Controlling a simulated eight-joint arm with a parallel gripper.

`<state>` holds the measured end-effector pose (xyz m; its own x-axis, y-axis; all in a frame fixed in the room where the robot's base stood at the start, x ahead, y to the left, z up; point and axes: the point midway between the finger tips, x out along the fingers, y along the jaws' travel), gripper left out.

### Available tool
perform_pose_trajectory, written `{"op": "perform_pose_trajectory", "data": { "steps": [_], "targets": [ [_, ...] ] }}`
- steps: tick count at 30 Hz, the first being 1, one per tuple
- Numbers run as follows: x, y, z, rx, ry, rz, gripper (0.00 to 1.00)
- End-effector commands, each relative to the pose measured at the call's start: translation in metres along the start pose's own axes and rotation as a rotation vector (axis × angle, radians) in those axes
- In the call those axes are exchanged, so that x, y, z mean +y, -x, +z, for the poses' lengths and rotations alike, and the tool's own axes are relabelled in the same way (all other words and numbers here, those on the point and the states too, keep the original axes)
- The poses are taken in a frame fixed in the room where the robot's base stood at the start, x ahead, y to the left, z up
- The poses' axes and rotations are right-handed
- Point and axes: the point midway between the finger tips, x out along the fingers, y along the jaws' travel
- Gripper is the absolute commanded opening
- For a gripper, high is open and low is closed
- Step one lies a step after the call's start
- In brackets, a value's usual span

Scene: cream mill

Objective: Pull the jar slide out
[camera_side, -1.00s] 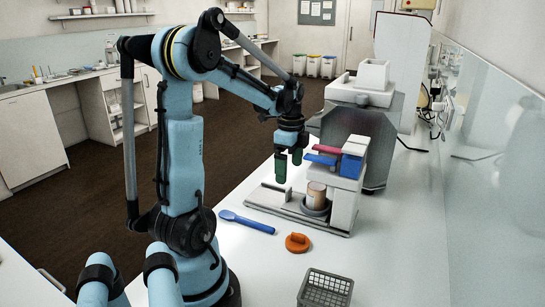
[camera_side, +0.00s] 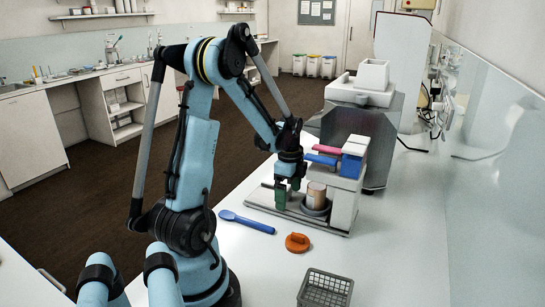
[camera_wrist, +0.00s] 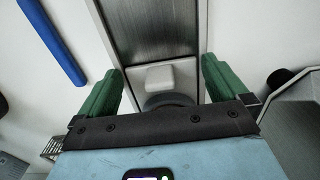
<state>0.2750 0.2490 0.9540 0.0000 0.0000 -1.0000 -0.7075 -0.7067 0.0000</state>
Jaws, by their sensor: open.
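The jar slide's grey ring seat (camera_side: 314,211) holds a tan jar (camera_side: 316,192) on the long grey track (camera_side: 330,227) under the cream mill's dispenser (camera_side: 345,200). My gripper (camera_side: 288,193) points down over the track's left part, left of the jar. Its green fingers are open. In the wrist view, a pale block (camera_wrist: 174,77), apparently the slide's handle, shows between the open fingers with gaps on both sides. A dark ring part (camera_wrist: 168,100) sits just below it, partly hidden by my gripper. The block is mostly hidden behind the fingers in the side view.
A pink lever (camera_side: 327,149) and a blue lever (camera_side: 321,160) stick out just right of my gripper, beside a blue block (camera_side: 352,164). The right of the bench is clear.

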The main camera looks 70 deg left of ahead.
Motion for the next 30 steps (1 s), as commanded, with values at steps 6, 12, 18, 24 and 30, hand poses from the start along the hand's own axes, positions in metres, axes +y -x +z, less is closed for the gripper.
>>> {"op": "perform_pose_trajectory", "data": {
  "steps": [6, 12, 18, 24, 30],
  "targets": [
    [0.0, 0.0, 0.0, 0.0, 0.0, 0.0, 0.89],
    [0.0, 0.0, 0.0, 0.0, 0.0, 0.0, 0.67],
    [0.0, 0.0, 0.006, 0.0, 0.001, 0.0, 0.67],
    [0.0, 0.001, 0.016, 0.0, 0.002, 0.0, 0.67],
    [0.0, 0.001, 0.025, 0.0, 0.002, 0.0, 0.67]
  ]
}}
